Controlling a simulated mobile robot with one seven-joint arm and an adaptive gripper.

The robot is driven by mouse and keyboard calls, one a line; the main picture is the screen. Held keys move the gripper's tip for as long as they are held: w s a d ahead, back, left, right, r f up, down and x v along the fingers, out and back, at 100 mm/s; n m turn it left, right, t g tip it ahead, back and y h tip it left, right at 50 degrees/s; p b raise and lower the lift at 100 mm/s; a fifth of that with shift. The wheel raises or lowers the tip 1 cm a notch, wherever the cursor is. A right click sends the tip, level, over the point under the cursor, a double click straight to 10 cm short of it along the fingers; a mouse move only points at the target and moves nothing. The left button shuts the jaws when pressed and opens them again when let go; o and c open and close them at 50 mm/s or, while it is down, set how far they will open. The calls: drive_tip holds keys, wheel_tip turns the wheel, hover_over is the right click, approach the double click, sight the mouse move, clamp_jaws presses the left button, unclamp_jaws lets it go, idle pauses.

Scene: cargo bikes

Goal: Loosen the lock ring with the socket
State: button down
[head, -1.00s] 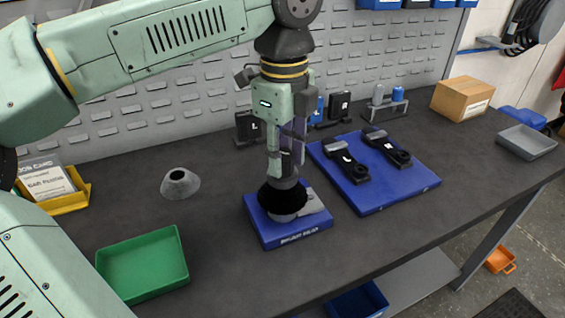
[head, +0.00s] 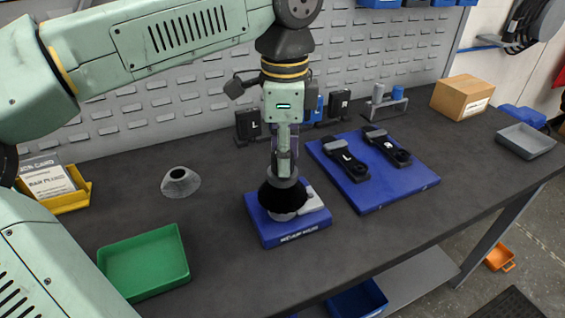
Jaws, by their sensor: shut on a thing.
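My gripper (head: 284,168) points straight down over the blue block (head: 290,236) on the bench. It is shut on the grey socket (head: 284,182), whose upper part shows between and below the fingers. The socket stands upright on a black, round, toothed-looking part (head: 283,197) on the block. The lock ring is hidden under the socket, and I cannot tell how fully the two engage. A grey metal piece (head: 311,203) sticks out to the right on the block.
A blue mat (head: 395,194) with two black crank arms marked L and R lies right. A green tray (head: 145,265) and a grey cone-shaped holder (head: 180,183) stand left. Black L and R blocks stand behind my gripper. A cardboard box (head: 462,98) is at the back right.

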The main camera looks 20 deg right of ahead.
drive_tip(key=shift+s+f, duration=0.1)
drive_tip(key=shift+f, duration=0.05)
idle(0.5)
drive_tip(key=shift+r+p, duration=0.85)
drive_tip(key=shift+r, duration=0.15)
